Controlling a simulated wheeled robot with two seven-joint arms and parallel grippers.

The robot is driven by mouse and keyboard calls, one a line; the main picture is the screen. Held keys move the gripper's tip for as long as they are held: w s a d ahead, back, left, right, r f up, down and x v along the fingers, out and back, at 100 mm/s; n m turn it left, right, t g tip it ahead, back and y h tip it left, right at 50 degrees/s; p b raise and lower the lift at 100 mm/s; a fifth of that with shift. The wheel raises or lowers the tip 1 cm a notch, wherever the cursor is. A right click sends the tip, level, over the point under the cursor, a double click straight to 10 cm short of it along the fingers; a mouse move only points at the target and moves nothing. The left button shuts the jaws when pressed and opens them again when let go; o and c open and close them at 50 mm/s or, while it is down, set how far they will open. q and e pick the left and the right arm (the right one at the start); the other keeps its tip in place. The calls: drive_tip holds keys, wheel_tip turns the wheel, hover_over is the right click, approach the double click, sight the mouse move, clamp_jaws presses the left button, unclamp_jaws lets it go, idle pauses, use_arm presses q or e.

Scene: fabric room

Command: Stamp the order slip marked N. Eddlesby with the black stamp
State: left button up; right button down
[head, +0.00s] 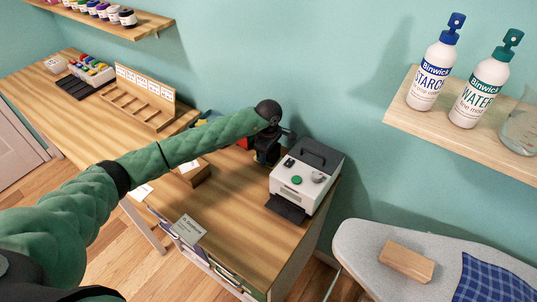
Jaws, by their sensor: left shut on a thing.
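My left arm reaches in from the left across the wooden desk, and my left gripper (266,156) is at the desk's back, beside the left of a white machine. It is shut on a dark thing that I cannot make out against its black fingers. A white paper (142,192) lies at the desk's left, partly hidden by my arm. I cannot tell which slip is marked N. Eddlesby. My right gripper is out of view.
The white machine (290,194) has a green button and a black front tray. A small brown block (193,173) stands left of it. The desk's middle (235,212) is clear. An ironing board (360,250) is at right, a bottle shelf (400,115) above.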

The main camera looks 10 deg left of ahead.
use_arm(q)
drive_tip(key=shift+b, duration=0.55)
idle(0.9)
drive_tip(key=shift+s+a+f+b, duration=0.1)
drive_tip(key=shift+a+f+b, duration=0.1)
drive_tip(key=shift+b, duration=0.95)
idle(0.7)
drive_tip(key=shift+s+a+f+b, duration=0.1)
drive_tip(key=shift+b, duration=0.5)
idle(0.8)
drive_tip(key=shift+r+p, duration=0.65)
drive_tip(key=shift+r, duration=2.45)
